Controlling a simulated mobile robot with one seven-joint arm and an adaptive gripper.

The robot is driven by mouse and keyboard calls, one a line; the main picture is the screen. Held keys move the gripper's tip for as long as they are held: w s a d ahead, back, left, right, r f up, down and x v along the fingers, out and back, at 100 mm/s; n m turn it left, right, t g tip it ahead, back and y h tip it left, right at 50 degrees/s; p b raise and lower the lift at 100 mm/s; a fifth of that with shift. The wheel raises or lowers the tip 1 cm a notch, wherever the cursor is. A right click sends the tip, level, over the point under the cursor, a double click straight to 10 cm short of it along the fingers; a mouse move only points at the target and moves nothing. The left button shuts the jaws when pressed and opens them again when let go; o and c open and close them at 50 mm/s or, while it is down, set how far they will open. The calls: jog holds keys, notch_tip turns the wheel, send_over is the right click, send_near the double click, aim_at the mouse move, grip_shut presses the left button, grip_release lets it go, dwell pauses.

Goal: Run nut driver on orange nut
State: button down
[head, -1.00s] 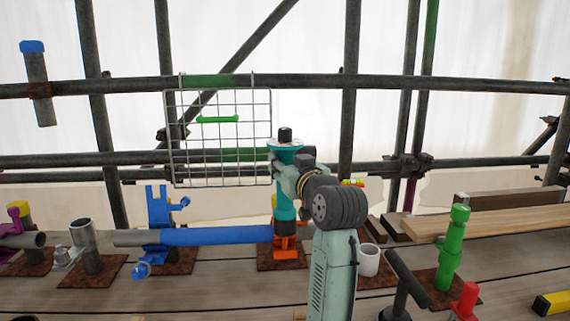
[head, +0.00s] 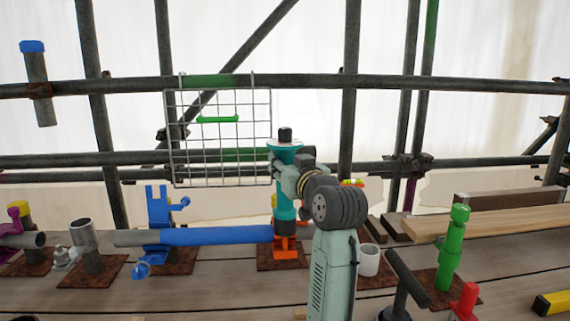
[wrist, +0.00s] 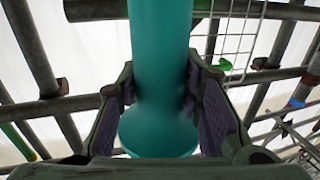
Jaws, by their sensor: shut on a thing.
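A teal nut driver (head: 285,208) stands upright in the head view, with a dark tip on top. My gripper (head: 287,178) is shut on its upper part. In the wrist view, the teal driver (wrist: 160,70) runs between my two gripper pads (wrist: 163,115), one on each side. The lower end of the driver meets an orange piece (head: 285,246) on a brown base plate. The orange nut itself cannot be told apart from the orange fitting, and the driver hides part of it.
A blue tube (head: 215,236) in a blue clamp (head: 158,215) lies just left of the driver. A wire grid (head: 220,140) hangs behind. A white cup (head: 368,260) and a green post (head: 452,250) stand to the right. Scaffold pipes cross the back.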

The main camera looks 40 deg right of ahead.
jog(key=shift+w+d+f, duration=0.1)
jog(key=shift+f, duration=0.25)
